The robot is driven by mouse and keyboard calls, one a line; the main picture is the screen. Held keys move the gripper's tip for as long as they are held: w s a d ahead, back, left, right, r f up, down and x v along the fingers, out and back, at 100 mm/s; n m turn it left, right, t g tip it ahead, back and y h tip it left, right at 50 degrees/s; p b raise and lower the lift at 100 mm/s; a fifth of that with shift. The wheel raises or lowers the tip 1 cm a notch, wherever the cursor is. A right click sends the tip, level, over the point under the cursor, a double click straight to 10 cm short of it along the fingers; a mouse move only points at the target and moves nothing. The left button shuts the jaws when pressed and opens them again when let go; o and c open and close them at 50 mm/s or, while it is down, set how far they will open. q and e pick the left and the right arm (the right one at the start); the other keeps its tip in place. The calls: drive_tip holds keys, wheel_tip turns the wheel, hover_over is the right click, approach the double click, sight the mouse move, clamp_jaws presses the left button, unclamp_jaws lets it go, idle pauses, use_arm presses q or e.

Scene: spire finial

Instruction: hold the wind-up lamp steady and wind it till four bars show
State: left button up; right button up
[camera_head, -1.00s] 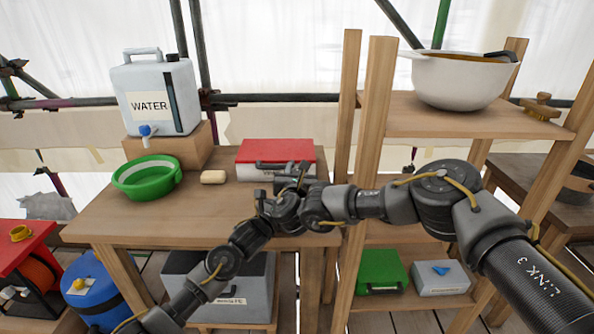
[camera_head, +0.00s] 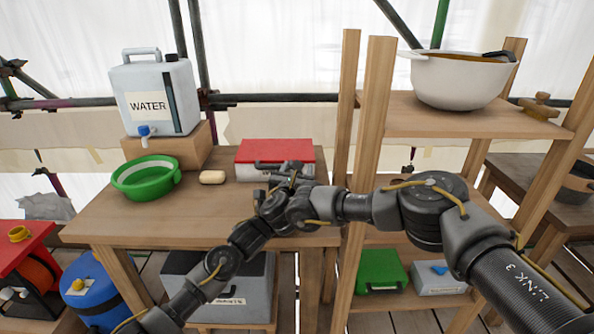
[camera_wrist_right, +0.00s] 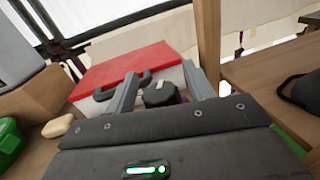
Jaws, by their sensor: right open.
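My two arms meet over the front right of the wooden table (camera_head: 140,215), before a red-lidded box (camera_head: 275,152). My left gripper (camera_head: 275,196) is small, dark and partly covered there, so its jaws are unclear. My right gripper (camera_head: 293,178) also shows in the right wrist view (camera_wrist_right: 160,90) with its two grey fingers apart. A dark rounded object (camera_wrist_right: 160,95) with a pale patch shows between those fingers. I cannot tell whether it is the wind-up lamp or part of my left gripper. No lamp or bar display can be clearly made out.
A green bowl (camera_head: 146,180), a soap bar (camera_head: 212,177) and a water container (camera_head: 156,95) stand left on the table. A shelf post (camera_head: 365,130) rises close to my right forearm. A white pot (camera_head: 458,80) stands on the upper shelf. The table's front left is clear.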

wheel_tip(320, 180, up, 10)
idle(0.5)
wheel_tip(320, 180, up, 10)
drive_tip(key=s+a+m+g+h, duration=0.25)
drive_tip(key=m+g, duration=0.25)
drive_tip(key=m, duration=1.6)
drive_tip(key=s+f+m+g+y, duration=0.45)
drive_tip(key=f+m+g, duration=0.3)
drive_tip(key=m, duration=0.65)
drive_tip(key=shift+g, duration=0.35)
drive_tip(key=x, duration=1.1)
drive_tip(key=shift+w+d+f, duration=0.25)
drive_tip(key=shift+d+f, duration=0.05)
